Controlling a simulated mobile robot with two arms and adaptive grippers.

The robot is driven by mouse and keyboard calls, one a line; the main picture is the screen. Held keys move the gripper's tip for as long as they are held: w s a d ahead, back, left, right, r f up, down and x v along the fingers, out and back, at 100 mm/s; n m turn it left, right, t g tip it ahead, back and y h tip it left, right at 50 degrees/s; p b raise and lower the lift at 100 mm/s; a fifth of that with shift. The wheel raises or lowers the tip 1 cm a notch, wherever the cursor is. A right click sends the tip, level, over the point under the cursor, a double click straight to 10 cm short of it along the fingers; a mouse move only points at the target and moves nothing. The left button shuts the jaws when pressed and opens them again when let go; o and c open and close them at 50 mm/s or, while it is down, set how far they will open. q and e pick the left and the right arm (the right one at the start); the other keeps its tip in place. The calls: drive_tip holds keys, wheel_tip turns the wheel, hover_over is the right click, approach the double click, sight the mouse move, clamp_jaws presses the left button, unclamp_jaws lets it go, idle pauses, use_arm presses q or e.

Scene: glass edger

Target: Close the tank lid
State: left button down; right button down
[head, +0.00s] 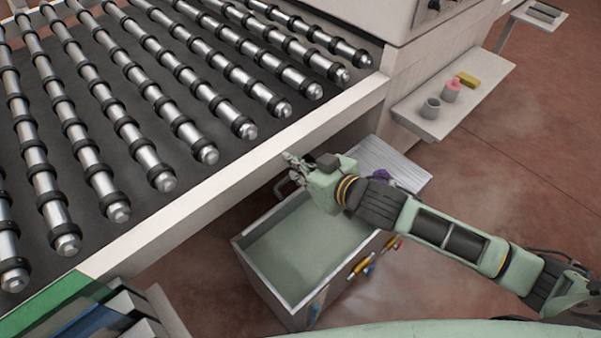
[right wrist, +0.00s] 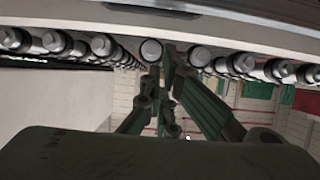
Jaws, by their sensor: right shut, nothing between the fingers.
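The tank (head: 240,246) is an open grey box with cloudy greenish contents, standing on the floor beside the conveyor. A pale ribbed panel (head: 400,165), which looks like its lid, stands away from the opening at the tank's far right end; my arm hides part of it. My right gripper (head: 290,165) is over the tank's far end, close to the conveyor's side rail, apart from the panel. Its fingers (right wrist: 170,70) are shut and empty in the right wrist view. My left gripper is not in view.
The roller conveyor's white rail (head: 215,180) runs along the tank's left side. A side shelf (head: 425,125) holds a grey cup (head: 430,108), a pink bottle (head: 451,90) and a yellow block (head: 468,79). Colored-handled tools (head: 360,267) hang on the tank's side. Floor at right is clear.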

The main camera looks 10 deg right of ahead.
drive_tip(key=shift+s+d+f+p, duration=0.1)
drive_tip(key=shift+s+f+p, duration=0.1)
drive_tip(key=shift+f+p, duration=0.75)
drive_tip(key=shift+s+d+f, duration=0.3)
drive_tip(key=shift+s+f, duration=0.1)
drive_tip(key=shift+f, duration=0.05)
drive_tip(key=shift+w+a, duration=0.1)
drive_tip(key=shift+f+b, duration=0.15)
drive_tip(key=shift+b, duration=0.2)
